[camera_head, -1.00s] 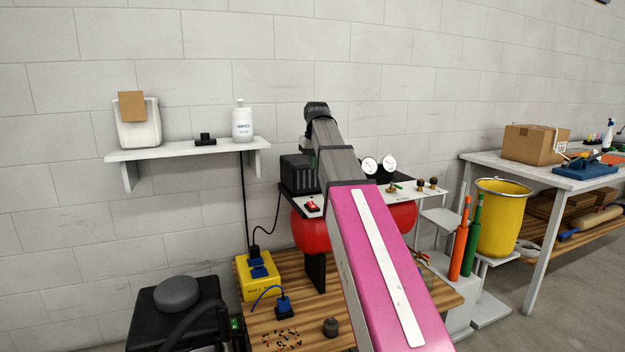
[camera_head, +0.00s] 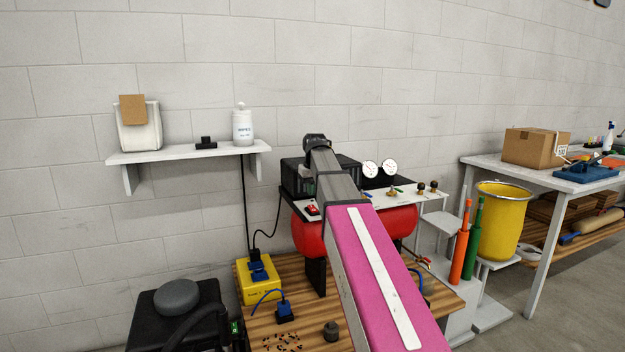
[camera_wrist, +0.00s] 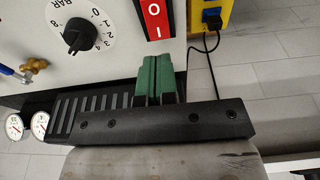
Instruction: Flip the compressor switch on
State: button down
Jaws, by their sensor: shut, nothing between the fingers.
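The compressor has a red tank (camera_head: 309,238) and a pale control panel, and stands on the wooden bench. Its red rocker switch (camera_head: 312,209) is at the panel's left end. In the wrist view the switch (camera_wrist: 155,16) is at the top edge, partly cut off, with white O and I marks; which side is pressed I cannot tell. My gripper (camera_wrist: 155,62) has its green fingers together and empty, their tips just below the I end of the switch in the picture. Whether they touch it is unclear.
A black BAR dial knob (camera_wrist: 80,36) and a brass fitting (camera_wrist: 34,66) lie left of the switch in the wrist view. Two gauges (camera_head: 380,169) stand behind the panel. A yellow power box (camera_head: 258,280) with a black cord is to the left.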

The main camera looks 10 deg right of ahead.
aim_at(312, 207)
jog(key=shift+w+a+f, duration=0.1)
jog(key=shift+w+f, duration=0.1)
jog(key=shift+f, duration=0.95)
jog(key=shift+w+f, duration=0.2)
jog(key=shift+f, duration=0.9)
jog(key=shift+f, duration=0.3)
jog(key=shift+s, duration=0.15)
jog(key=shift+s+r, duration=0.25)
jog(key=shift+s, duration=0.3)
jog(key=shift+r, duration=0.1)
